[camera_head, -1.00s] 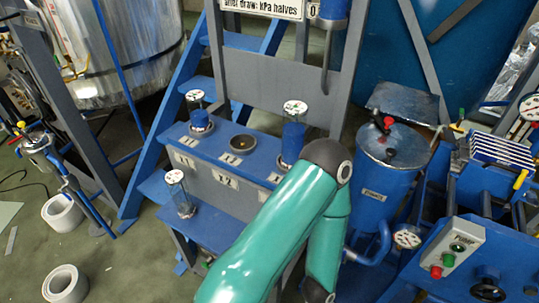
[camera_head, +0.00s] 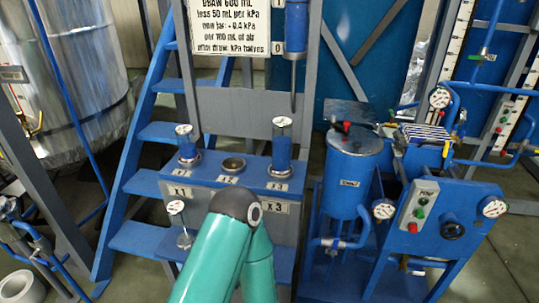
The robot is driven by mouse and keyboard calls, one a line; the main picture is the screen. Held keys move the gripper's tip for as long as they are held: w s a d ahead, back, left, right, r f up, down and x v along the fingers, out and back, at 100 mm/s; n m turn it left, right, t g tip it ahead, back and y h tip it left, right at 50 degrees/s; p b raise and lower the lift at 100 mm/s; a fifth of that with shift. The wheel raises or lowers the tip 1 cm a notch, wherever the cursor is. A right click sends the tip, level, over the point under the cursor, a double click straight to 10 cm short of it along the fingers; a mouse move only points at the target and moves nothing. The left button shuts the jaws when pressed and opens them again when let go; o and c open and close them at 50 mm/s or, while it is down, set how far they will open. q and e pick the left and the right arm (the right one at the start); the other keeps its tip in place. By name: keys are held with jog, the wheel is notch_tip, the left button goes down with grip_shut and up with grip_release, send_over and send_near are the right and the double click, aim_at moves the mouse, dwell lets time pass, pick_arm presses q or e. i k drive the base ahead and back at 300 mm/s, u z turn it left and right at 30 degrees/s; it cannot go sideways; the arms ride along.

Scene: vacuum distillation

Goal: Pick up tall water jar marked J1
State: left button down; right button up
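Two clear jars with blue contents and white round tags on top stand on the blue bench: a left jar (camera_head: 187,146) and a taller-looking right jar (camera_head: 282,147). An empty round socket (camera_head: 232,165) lies between them. A thinner clear vessel (camera_head: 180,226) with a white tag stands on a lower blue shelf. The tag marks are too small to read, so I cannot tell which jar is J1. A teal arm of mine rises from the bottom centre and covers part of the bench front. Neither gripper is in view.
A blue drum with a grey lid (camera_head: 354,144) stands right of the bench. A control box (camera_head: 420,205) and gauges are farther right. A sign (camera_head: 226,26) and a blue cylinder (camera_head: 296,28) hang above the bench. Blue steps (camera_head: 160,133) are at its left.

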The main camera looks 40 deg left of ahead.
aim_at(282, 126)
jog(key=z, duration=1.8)
jog(key=i, duration=0.1)
jog(key=u, duration=3.45)
jog(key=i, duration=0.25)
jog(key=u, duration=0.25)
jog(key=i, duration=0.75)
jog(key=z, duration=0.2)
jog(key=k, duration=0.9)
jog(key=u, duration=0.2)
jog(key=i, duration=1.15)
